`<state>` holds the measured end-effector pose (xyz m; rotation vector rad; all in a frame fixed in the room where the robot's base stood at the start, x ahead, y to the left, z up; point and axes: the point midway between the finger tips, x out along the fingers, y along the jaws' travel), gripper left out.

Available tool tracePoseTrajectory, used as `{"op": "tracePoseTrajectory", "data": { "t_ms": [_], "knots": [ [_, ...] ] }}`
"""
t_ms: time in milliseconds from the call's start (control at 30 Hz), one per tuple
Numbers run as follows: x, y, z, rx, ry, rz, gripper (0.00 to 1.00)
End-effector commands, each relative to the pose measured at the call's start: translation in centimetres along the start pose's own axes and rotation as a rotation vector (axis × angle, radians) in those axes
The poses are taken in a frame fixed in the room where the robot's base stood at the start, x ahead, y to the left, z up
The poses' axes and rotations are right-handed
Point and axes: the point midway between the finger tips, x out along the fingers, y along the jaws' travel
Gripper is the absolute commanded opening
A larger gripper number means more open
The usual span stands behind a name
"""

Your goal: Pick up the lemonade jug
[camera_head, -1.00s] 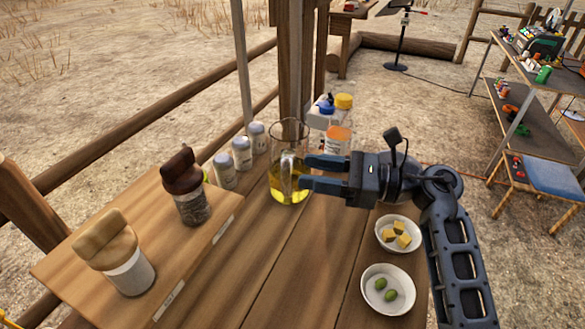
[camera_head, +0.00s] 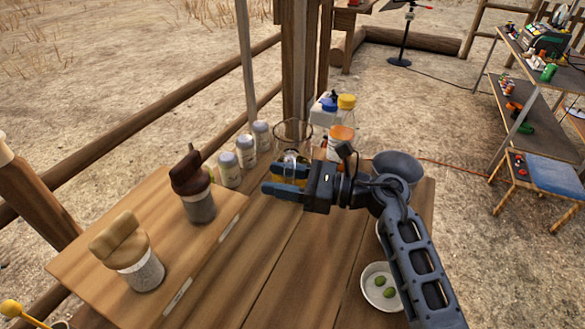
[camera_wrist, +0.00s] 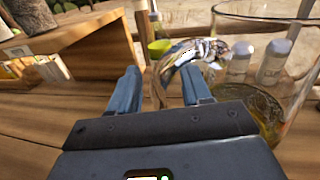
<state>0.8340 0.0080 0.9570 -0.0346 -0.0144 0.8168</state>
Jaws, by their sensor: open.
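The lemonade jug (camera_head: 293,131) is clear glass with yellow liquid low inside. It stands upright on the wooden table, partly hidden behind my gripper (camera_head: 274,180) in the head view. My gripper is open and level, its two blue fingers pointing left. In the wrist view the jug's body (camera_wrist: 268,50) is at the right, and its looped glass handle reaches left in front of my gripper (camera_wrist: 160,78). The handle's lower part shows between the fingers or just beyond them; I cannot tell exactly. The fingers are not closed on it.
Several grey-lidded shakers (camera_head: 246,153) stand left of the jug. An orange-labelled jar (camera_head: 341,135) and a yellow-capped bottle (camera_head: 347,103) stand behind it. A raised wooden board (camera_head: 90,262) at left holds two lidded jars. A white bowl of olives (camera_head: 380,290) sits at front right.

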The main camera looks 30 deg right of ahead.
Motion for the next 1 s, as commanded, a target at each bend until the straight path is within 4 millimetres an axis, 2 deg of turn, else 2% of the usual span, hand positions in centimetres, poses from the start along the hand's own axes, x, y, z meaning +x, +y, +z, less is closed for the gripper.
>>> {"op": "tracePoseTrajectory", "data": {
  "t_ms": [133,633,1000],
  "knots": [
    [-0.02,-0.01,-0.02,0.0,0.0,0.0,0.48],
    [-0.05,-0.02,0.0,0.0,0.0,0.0,0.0],
    [-0.05,-0.05,0.04,-0.002,-0.001,-0.001,0.0]
  ]
}}
